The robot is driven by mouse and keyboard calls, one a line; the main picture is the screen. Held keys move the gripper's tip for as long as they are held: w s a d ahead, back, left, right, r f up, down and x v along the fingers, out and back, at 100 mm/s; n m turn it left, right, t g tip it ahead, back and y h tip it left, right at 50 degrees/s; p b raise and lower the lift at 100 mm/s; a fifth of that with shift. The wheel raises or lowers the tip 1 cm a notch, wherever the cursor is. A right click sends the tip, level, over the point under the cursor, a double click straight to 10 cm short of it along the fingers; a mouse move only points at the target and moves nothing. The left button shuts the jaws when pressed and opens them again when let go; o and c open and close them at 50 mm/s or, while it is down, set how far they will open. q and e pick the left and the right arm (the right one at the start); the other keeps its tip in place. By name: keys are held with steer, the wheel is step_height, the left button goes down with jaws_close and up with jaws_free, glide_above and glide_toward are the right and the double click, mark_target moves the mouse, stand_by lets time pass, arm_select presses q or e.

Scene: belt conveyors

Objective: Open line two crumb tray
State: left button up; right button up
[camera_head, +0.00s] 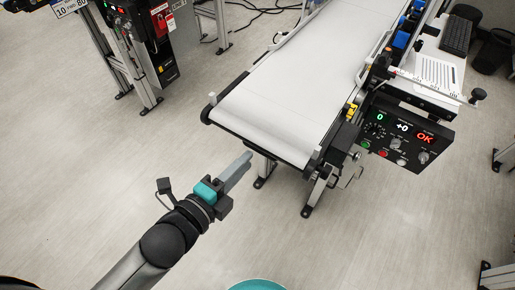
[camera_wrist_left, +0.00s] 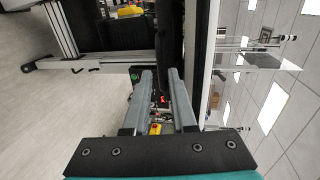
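The white belt conveyor (camera_head: 290,85) runs from the lower middle to the top right in the head view. Its near end has a dark roller edge. I cannot pick out a crumb tray for certain in either view; the space under the belt is mostly hidden in the head view. My left gripper (camera_head: 246,162) is in front of the conveyor's near left end, apart from it, over the floor. In the left wrist view its two grey fingers (camera_wrist_left: 160,74) stand apart with a gap and nothing held between them. My right gripper is not in view.
A control box (camera_head: 402,137) with lit displays and knobs hangs at the conveyor's right side. Conveyor legs (camera_head: 317,192) stand below the near end. Another machine (camera_head: 150,40) stands at the upper left. The floor around my left arm is clear.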

arm_select(q)
steer(key=shift+b+x, duration=0.35)
steer(key=shift+x, duration=2.65)
jaws_close()
